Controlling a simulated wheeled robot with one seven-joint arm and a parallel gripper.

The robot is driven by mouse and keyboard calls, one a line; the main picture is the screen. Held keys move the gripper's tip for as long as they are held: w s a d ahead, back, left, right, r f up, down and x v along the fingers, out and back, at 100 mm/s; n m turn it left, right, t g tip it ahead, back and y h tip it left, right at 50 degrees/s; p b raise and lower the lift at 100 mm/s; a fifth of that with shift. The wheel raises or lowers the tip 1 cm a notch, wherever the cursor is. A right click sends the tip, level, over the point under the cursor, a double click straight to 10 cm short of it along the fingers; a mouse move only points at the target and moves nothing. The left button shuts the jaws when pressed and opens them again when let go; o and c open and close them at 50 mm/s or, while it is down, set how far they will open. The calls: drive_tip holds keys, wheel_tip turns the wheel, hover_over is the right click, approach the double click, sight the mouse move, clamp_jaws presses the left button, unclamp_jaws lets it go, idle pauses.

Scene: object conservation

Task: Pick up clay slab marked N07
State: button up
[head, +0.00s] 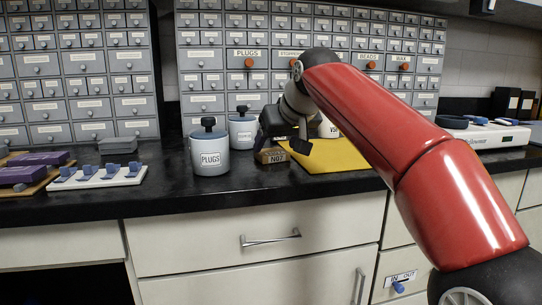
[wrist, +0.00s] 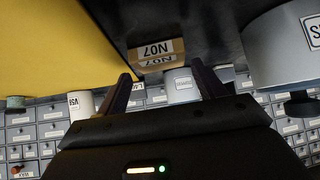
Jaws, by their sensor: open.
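The clay slab marked N07 (head: 272,157) is a small brown block on the black counter, at the left edge of the yellow mat. In the wrist view the slab (wrist: 156,56) shows its N07 marks on two faces, upside down. My gripper (head: 298,146) is just above and beside it in the head view, partly covering its top. In the wrist view my gripper (wrist: 165,80) has its two fingers apart, with the slab beyond the tips and roughly between them. Nothing is held. Whether a finger touches the slab cannot be told.
A white jar (head: 328,130) is behind the yellow mat (head: 345,156). A white tray (head: 98,178) with blue pieces is further left. Drawer cabinets (head: 215,68) line the back.

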sight(271, 151)
drive_tip(key=x, duration=0.3)
drive_tip(key=shift+w+a, duration=0.1)
drive_tip(key=shift+c, duration=0.4)
drive_tip(key=c, duration=0.6)
drive_tip(key=shift+r, duration=0.1)
